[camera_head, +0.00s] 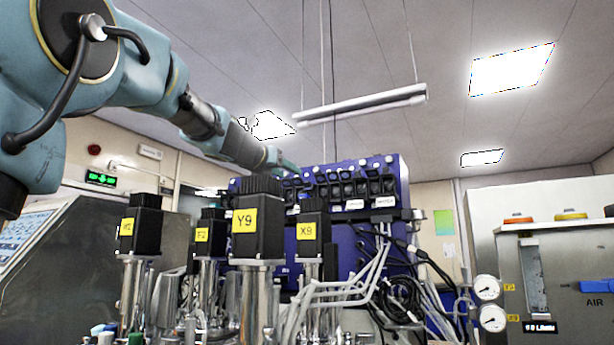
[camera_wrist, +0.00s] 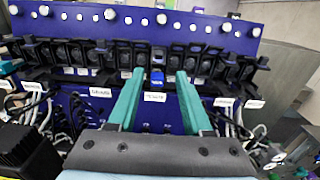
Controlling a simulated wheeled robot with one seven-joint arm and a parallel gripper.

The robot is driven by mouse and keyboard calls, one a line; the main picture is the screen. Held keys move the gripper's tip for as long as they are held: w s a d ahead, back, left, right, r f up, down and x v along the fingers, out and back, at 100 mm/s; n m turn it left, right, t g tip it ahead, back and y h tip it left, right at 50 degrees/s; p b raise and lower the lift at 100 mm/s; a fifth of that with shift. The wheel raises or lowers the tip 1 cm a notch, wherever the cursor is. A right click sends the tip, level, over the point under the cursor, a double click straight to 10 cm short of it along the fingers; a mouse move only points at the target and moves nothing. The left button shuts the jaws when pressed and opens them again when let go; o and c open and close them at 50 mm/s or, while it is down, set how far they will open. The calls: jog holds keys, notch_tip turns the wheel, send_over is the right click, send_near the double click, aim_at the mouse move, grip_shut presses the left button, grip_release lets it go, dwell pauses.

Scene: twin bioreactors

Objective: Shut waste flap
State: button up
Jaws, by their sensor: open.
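The row of black pump heads with flaps (camera_wrist: 203,65) runs across the blue-purple panel (camera_wrist: 200,20) in the wrist view. The row also shows in the head view (camera_head: 350,188). My gripper (camera_wrist: 159,76) has its two teal fingers apart, pointing at the row. Between the fingertips is a bright blue part (camera_wrist: 157,76) on one pump head, above a white label (camera_wrist: 154,97) too small to read. I cannot tell whether the fingers touch it. I cannot tell for sure which flap is the waste one. In the head view my arm reaches the panel's left top, and the fingertips are unclear.
Black motors with yellow labels, such as Y9 (camera_head: 257,220) and X9 (camera_head: 309,232), stand in front of the panel. Tubes and black cables (camera_head: 400,300) hang at its right. A grey cabinet with gauges (camera_head: 487,288) is at far right.

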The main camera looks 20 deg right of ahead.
aim_at(306, 182)
jog(key=p+x, duration=0.4)
jog(key=x, duration=0.5)
jog(key=shift+r+p, duration=0.15)
jog(key=shift+p, duration=0.25)
jog(key=shift+w+d, duration=0.4)
jog(key=shift+d, duration=0.1)
grip_shut()
jog(key=shift+f, duration=0.2)
